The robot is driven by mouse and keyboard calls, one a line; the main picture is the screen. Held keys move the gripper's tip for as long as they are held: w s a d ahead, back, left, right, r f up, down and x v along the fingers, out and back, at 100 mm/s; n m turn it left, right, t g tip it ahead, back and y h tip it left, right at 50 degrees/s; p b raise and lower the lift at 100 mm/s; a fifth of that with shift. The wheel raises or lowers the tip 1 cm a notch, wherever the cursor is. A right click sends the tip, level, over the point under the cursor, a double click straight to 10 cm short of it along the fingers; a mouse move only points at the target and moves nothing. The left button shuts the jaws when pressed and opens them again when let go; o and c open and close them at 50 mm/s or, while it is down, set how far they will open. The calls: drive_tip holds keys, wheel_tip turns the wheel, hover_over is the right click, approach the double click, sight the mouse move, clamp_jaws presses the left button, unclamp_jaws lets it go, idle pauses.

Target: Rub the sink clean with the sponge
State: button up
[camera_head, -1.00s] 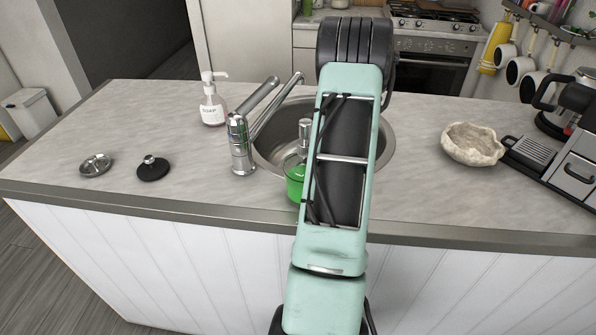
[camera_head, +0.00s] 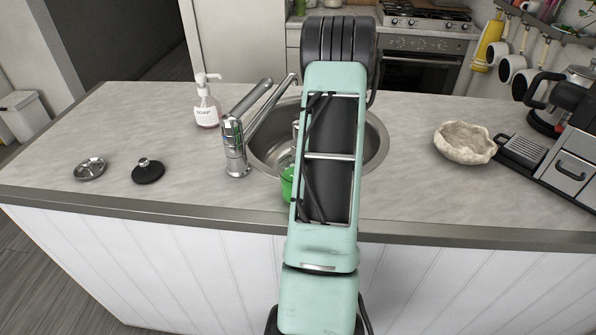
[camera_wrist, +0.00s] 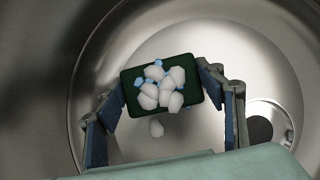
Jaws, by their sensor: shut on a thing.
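In the wrist view, my gripper (camera_wrist: 161,84) is shut on a dark green sponge (camera_wrist: 134,82), with one finger at each side. White lumps of foam and small blue bits cover the sponge's middle. The sponge is inside the round metal sink (camera_wrist: 105,45), over the bowl; I cannot tell if it touches the bottom. The drain (camera_wrist: 262,130) is to the right, partly behind a finger. In the head view, my arm hides the gripper, the sponge and much of the sink (camera_head: 376,140).
A chrome faucet (camera_head: 236,150) stands left of the sink, and a soap bottle (camera_head: 206,105) behind it. A bright green item (camera_head: 287,183) is partly hidden by my arm. A stone bowl (camera_head: 465,142) and a coffee machine (camera_head: 570,155) stand right. Two small lids (camera_head: 148,172) lie left.

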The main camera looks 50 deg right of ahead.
drive_tip(key=shift+r, duration=0.1)
drive_tip(key=shift+r+p, duration=2.25)
drive_tip(key=shift+r, duration=0.65)
